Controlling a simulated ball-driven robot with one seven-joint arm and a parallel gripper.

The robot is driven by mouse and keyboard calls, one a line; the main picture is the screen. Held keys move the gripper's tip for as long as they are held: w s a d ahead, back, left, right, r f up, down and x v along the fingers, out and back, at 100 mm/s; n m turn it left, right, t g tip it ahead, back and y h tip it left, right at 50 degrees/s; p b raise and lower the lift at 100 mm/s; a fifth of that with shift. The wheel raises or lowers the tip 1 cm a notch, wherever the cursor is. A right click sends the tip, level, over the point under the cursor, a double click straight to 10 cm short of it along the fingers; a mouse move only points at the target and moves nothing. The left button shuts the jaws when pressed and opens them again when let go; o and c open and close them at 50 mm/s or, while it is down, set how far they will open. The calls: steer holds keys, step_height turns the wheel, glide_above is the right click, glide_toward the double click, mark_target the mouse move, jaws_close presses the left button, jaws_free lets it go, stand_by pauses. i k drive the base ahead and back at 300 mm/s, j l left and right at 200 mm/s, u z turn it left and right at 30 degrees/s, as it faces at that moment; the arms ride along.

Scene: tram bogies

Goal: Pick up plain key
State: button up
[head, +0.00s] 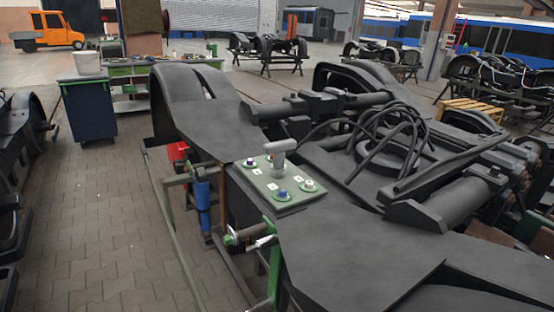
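A grey-green board (272,186) lies on the dark bogie frame near the middle of the head view. A plain grey T-shaped piece (279,154) stands upright at its back edge; it looks like a key with a crossbar handle. No lettering is readable, so I cannot confirm which is the plain key. My gripper is not in this view.
The large dark bogie (370,150) with pipes and looped cables surrounds the board. A blue cylinder (203,205) and green brackets stand at its left side. A dark cabinet (88,108) with a white bucket (87,63) stands further left. Paved floor (95,230) is clear at left.

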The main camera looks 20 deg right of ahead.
mark_target(278, 169)
steer(key=i+z, duration=0.15)
steer(key=z, duration=0.35)
steer(key=i+j+z, duration=0.15)
steer(key=z, duration=0.35)
steer(key=i+j+z, duration=0.3)
steer(key=j, duration=0.35)
steer(key=i+j+z, duration=0.25)
steer(key=j, duration=0.45)
steer(key=i+j+z, duration=0.15)
steer(key=j, duration=0.2)
steer(key=i+j, duration=0.15)
steer(key=j, duration=0.2)
steer(key=i+j, duration=0.1)
steer(key=j, duration=0.25)
steer(key=i+j, duration=0.15)
steer(key=j, duration=0.25)
steer(key=i+j, duration=0.15)
steer(key=j, duration=0.2)
steer(key=i+j, duration=0.1)
steer(key=j, duration=0.25)
